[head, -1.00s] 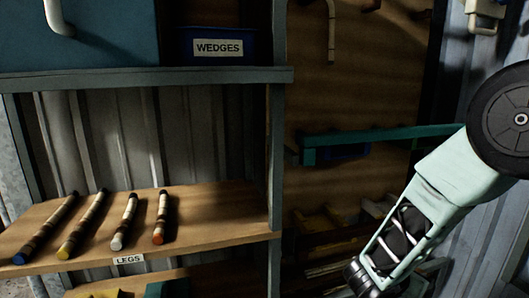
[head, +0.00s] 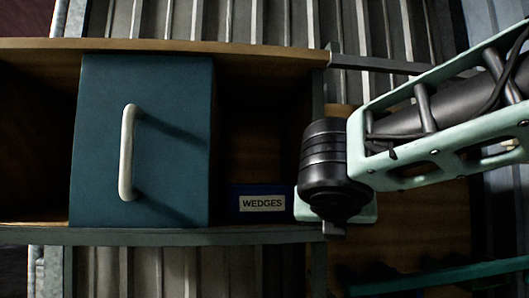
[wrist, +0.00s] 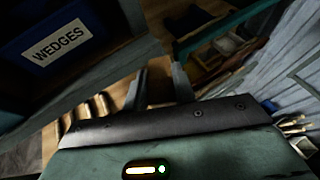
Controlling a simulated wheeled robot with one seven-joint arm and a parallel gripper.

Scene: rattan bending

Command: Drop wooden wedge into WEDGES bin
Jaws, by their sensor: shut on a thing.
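The blue WEDGES bin (head: 241,190) stands on the upper shelf, right of a blue-green cabinet door, with its white label facing me. It also shows in the wrist view (wrist: 36,28) at the upper left. My gripper (wrist: 159,82) points away from the camera in the wrist view, right of the bin and clear of it. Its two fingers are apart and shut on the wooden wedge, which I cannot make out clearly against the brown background.
The cabinet door (head: 165,140) with a pale handle (head: 128,150) closes the space left of the bin. The shelf's front edge (head: 150,236) runs below the bin, and a post (head: 318,270) is to the right. Several rods (wrist: 92,107) lie lower down.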

